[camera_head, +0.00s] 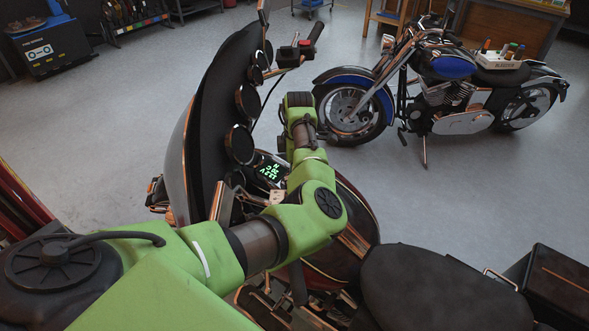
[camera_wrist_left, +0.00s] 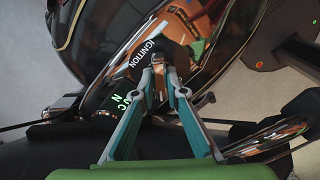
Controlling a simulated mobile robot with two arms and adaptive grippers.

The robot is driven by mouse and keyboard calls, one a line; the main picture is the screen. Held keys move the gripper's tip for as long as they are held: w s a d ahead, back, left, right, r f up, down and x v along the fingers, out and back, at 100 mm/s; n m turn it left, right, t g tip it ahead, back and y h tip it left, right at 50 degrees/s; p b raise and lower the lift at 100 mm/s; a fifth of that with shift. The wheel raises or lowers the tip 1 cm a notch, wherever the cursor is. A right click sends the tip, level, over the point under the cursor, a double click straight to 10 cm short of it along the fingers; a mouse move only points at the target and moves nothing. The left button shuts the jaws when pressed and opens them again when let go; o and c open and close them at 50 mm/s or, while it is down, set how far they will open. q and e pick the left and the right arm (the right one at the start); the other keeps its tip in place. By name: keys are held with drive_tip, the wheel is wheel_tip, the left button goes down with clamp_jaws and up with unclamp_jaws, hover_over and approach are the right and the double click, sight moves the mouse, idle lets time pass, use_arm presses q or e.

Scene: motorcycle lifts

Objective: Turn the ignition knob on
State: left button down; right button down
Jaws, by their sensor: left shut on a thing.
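The motorcycle in front of me has a dark dash with round gauges (camera_head: 239,143) and a lit green display (camera_head: 269,172). In the left wrist view, the white IGNITION label (camera_wrist_left: 138,55) sits on a dark panel beside the ignition knob (camera_wrist_left: 158,82). My left gripper (camera_wrist_left: 158,68) is shut on the knob, its two fingers closing in from either side. The fingertips hide part of the knob, so its exact turn angle is hard to tell. In the head view my green left arm hides the knob and the gripper. My right gripper is in neither view.
The handlebar grip with a red switch (camera_head: 305,43) rises just beyond my arm. The black seat (camera_head: 430,288) is at the lower right. A second, blue motorcycle (camera_head: 450,95) stands further back on open grey floor. A tool rack (camera_head: 135,20) is at the back left.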

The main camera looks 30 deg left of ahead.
use_arm(q)
drive_tip(key=shift+r+m+p, duration=0.15)
drive_tip(key=shift+m+p, duration=0.7)
drive_tip(key=shift+m, duration=0.75)
drive_tip(key=c, duration=2)
unclamp_jaws()
drive_tip(key=shift+c, duration=0.2)
